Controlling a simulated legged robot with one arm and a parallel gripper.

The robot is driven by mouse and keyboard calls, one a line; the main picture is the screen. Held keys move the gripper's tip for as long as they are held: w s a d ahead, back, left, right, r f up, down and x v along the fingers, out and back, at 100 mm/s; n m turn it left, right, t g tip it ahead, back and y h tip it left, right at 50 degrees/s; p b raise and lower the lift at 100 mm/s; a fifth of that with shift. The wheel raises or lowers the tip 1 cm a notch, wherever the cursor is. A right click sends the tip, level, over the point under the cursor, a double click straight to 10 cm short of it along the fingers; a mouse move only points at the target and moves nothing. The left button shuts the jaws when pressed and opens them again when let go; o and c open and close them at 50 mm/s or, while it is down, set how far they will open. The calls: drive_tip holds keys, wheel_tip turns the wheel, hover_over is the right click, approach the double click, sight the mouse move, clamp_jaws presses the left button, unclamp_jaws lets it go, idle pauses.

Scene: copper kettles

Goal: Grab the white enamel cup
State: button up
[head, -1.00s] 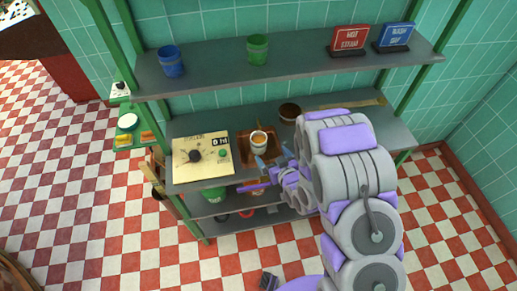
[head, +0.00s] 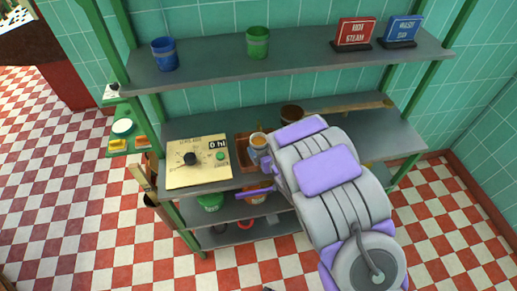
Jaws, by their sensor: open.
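The white enamel cup (head: 259,148) stands upright on the middle shelf, in or on a brown tray (head: 242,152). Its mouth shows a brown inside, and its right side is close to my arm in the picture. My gripper (head: 262,178) is open, at the front edge of that shelf, just below the cup in the picture. One purple finger sticks out to the left; the rest is largely hidden by my arm. I cannot tell whether a finger touches the cup.
A cream panel (head: 198,172) with a black knob and green button stands left of the tray. A dark brown pot (head: 291,113) is behind to the right. The top shelf holds a blue cup (head: 164,54), a green cup (head: 257,42), a red sign (head: 355,32) and a blue sign (head: 402,29).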

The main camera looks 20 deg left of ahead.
sight(256, 138)
drive_tip(key=shift+b+x, duration=0.75)
drive_tip(key=shift+x, duration=2.1)
drive_tip(key=shift+s+f, duration=0.15)
drive_tip(key=shift+c, duration=0.4)
drive_tip(key=c, duration=1)
